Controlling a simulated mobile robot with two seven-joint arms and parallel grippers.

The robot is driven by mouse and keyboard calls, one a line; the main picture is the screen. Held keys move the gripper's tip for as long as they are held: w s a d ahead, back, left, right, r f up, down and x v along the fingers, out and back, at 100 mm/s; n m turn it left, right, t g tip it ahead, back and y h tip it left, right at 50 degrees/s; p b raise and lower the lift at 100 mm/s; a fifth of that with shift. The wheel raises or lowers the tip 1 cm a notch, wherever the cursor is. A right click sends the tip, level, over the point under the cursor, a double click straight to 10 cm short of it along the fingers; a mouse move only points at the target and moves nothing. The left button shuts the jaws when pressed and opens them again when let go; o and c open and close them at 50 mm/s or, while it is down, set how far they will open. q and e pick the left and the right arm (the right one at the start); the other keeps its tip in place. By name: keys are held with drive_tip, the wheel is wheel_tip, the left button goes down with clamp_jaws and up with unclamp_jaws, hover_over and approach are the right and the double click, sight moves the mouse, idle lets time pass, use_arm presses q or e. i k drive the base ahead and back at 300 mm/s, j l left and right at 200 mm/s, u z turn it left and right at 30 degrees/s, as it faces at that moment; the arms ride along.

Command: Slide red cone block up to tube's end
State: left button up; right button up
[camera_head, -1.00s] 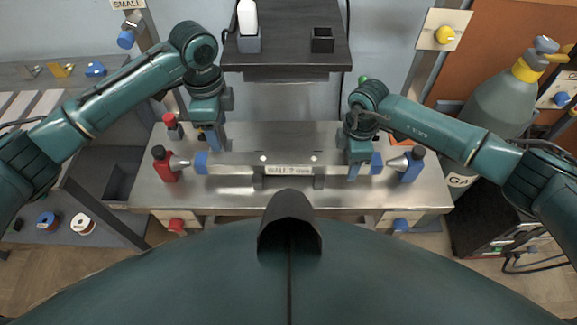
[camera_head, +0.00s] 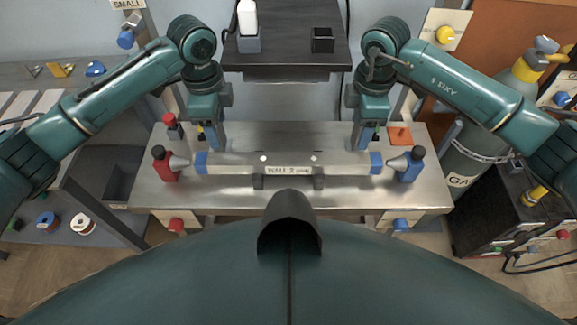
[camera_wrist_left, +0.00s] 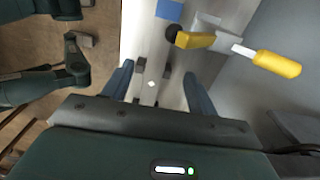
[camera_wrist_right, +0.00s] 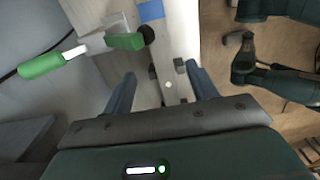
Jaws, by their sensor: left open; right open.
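The red cone block (camera_head: 165,166) stands at the left of the metal bench, its grey cone pointing right at the tube. The tube (camera_head: 240,163) lies level, with a blue band on each end; the left band (camera_head: 201,163) is close to the cone's tip, and I cannot tell if they touch. The blue cone block (camera_head: 408,166) stands at the right end, its cone by the right band (camera_head: 376,163). My left gripper (camera_head: 210,140) is open and empty behind the tube's left part. My right gripper (camera_head: 365,142) is open and empty behind the right part.
A yellow-handled clamp (camera_wrist_left: 277,64) shows in the left wrist view, and a green-handled clamp (camera_wrist_right: 42,65) in the right wrist view. A red-topped piece (camera_head: 170,120) stands behind the red block. An orange plate (camera_head: 400,136) lies at the back right. A dark shelf (camera_head: 285,60) is behind.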

sight(168, 165)
drive_tip(key=k, duration=1)
